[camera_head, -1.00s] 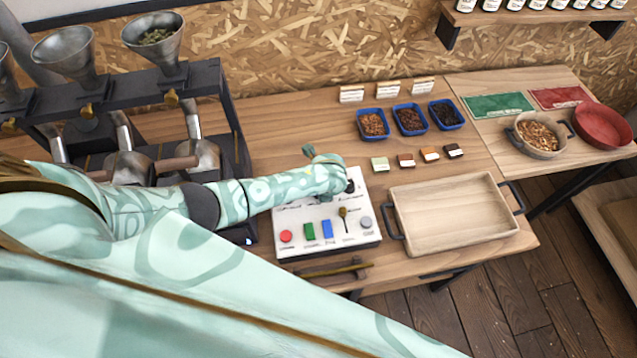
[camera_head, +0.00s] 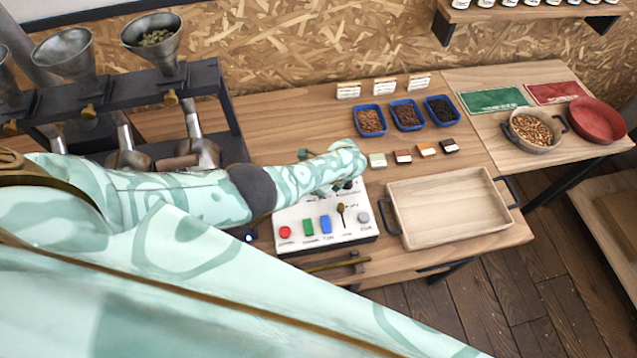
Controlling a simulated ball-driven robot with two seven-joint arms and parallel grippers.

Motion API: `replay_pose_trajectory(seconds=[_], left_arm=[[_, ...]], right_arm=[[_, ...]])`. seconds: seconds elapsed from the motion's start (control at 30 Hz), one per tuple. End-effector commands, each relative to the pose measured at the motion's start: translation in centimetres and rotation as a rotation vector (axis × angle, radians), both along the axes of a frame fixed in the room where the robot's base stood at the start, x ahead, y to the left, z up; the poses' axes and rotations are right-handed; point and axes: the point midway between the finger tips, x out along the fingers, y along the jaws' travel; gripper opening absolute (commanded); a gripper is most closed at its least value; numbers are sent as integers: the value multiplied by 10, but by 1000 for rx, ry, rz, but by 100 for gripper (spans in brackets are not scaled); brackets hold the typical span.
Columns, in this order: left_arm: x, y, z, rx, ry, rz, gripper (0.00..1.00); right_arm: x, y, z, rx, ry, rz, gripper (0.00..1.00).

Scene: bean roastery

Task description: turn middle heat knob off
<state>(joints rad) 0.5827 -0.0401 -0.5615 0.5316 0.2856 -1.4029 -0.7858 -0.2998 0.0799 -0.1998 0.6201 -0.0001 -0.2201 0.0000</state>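The white control panel (camera_head: 296,215) lies on the wooden bench. Its front row holds a red button (camera_head: 285,232), a green switch (camera_head: 308,227), a blue switch (camera_head: 326,224), a small upright lever (camera_head: 341,214) and a grey button (camera_head: 363,217). Dark knobs (camera_head: 347,184) show at the panel's back right. The other knobs are largely hidden under my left arm, so I cannot tell the middle heat knob's setting. My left gripper (camera_head: 333,172) is over the panel's back edge. Its fingers are mostly hidden and I cannot tell its opening. My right gripper is not in view.
A wooden tray (camera_head: 445,240) with dark handles stands right of the panel. Behind are small colour blocks (camera_head: 403,156) and blue bowls (camera_head: 407,127) of beans. Roaster funnels (camera_head: 152,36) stand at the left. A thin rod (camera_head: 338,262) lies before the panel.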

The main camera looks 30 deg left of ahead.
Motion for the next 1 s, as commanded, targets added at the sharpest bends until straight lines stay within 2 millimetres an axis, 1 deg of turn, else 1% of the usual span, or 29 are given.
replay_pose_trajectory(seconds=[0.53, 0.57, 0.6, 0.63, 0.9, 1.0], left_arm=[[-2, 0, -1, -2, 3, 28, 9], [-2, 0, -1, -2, 3, 28, 37], [-2, 0, -1, -2, 3, 28, 48], [-1, 0, -1, -2, 3, 27, 53], [-1, 0, 0, -1, 1, 26, 53], [-1, -3, 8, -1, 1, 25, 53]], right_arm=[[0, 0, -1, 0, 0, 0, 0], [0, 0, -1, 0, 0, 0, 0], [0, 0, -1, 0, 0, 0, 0], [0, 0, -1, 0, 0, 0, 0], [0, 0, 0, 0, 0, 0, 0], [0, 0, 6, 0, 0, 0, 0]])
